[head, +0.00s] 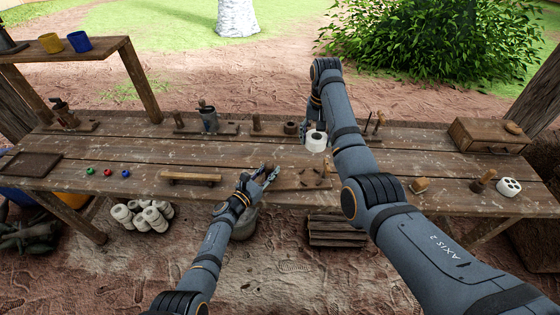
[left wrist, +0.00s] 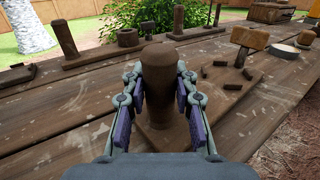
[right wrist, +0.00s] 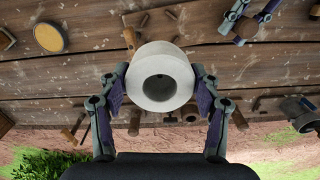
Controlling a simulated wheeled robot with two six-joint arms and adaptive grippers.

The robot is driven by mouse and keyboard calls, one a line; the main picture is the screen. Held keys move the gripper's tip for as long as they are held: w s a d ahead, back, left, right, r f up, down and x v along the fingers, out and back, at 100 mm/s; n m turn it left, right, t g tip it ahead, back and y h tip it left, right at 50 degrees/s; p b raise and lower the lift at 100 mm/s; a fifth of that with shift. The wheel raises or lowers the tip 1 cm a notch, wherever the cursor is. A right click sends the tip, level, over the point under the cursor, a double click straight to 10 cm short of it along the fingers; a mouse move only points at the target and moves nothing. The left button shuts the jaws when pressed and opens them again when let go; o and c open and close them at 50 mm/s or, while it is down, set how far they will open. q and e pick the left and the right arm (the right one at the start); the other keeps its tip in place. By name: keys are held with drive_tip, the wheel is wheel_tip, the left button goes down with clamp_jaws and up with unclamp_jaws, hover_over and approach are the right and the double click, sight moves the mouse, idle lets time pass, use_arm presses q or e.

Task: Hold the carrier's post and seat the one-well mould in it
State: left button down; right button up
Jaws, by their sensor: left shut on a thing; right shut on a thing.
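In the left wrist view, the carrier's post (left wrist: 158,85) is a brown upright cylinder with a rounded top, rising from a wooden base (left wrist: 165,138). My left gripper (head: 270,173) is shut on this post, one finger on each side. The gripper hides most of the post in the head view. The one-well mould (head: 316,141) is a white, thick round block with a single round hole. My right gripper (right wrist: 160,100) is shut on it and holds it apart from the carrier, to the right of and beyond my left gripper (right wrist: 245,22). The mould fills the middle of the right wrist view (right wrist: 160,62).
A wooden bar (head: 190,178) lies left.

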wheel_tip(320, 180, down, 10)
drive_tip(key=n, duration=0.5)
drive_tip(key=shift+s+f, duration=0.25)
drive_tip(key=shift+f, duration=0.1)
